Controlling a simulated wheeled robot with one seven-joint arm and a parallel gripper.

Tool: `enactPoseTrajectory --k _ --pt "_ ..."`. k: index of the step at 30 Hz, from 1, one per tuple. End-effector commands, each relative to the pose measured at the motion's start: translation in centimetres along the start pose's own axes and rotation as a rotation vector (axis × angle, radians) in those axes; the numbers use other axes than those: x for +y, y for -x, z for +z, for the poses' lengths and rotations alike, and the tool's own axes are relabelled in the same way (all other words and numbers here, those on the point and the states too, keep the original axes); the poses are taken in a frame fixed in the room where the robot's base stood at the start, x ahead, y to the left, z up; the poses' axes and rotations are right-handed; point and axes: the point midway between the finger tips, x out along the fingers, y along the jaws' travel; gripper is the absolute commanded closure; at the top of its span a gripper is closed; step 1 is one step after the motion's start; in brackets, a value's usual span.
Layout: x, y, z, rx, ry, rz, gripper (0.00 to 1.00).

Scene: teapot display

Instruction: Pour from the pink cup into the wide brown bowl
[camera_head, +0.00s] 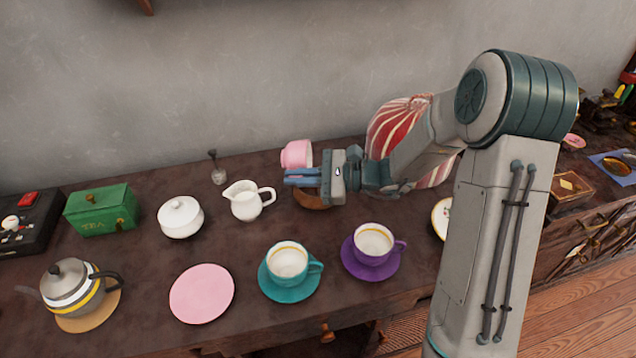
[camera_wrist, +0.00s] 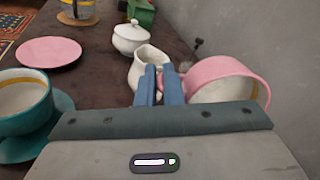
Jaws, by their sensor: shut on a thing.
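The pink cup (camera_head: 295,154) is held in my gripper (camera_head: 290,177) above the back of the table. In the wrist view the cup (camera_wrist: 225,72) lies tilted well over on its side, its pale inside facing the camera. The closed blue fingers (camera_wrist: 161,85) are at its left side; the exact part they grip is hidden. The wide brown bowl (camera_head: 312,202) is mostly hidden beneath and behind my gripper in the head view, with only part of its side showing. It does not show in the wrist view. No liquid can be made out.
A white creamer (camera_head: 245,203) and white sugar bowl (camera_head: 180,218) stand left of the bowl. Teal (camera_head: 288,262) and purple (camera_head: 373,245) cups on saucers stand in front. A striped red-white vase (camera_head: 392,125) is behind my arm. An empty pink saucer (camera_head: 202,293) lies front left.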

Motion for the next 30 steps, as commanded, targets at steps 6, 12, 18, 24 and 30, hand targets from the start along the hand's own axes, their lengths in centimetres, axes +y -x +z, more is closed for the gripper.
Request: enactPoseTrajectory --k 6,12,18,24,30 --pt "-0.2 -1.2 1.0 0.107 0.011 0.048 1.0" --pt "-0.1 -2.8 0.0 0.323 0.01 0.123 1.0" --pt "0.1 -2.8 -0.6 0.347 0.007 0.129 1.0" --pt "0.1 -3.1 -0.5 0.418 0.001 0.157 1.0" --pt "0.1 -3.3 -0.3 0.513 -0.009 0.189 1.0"
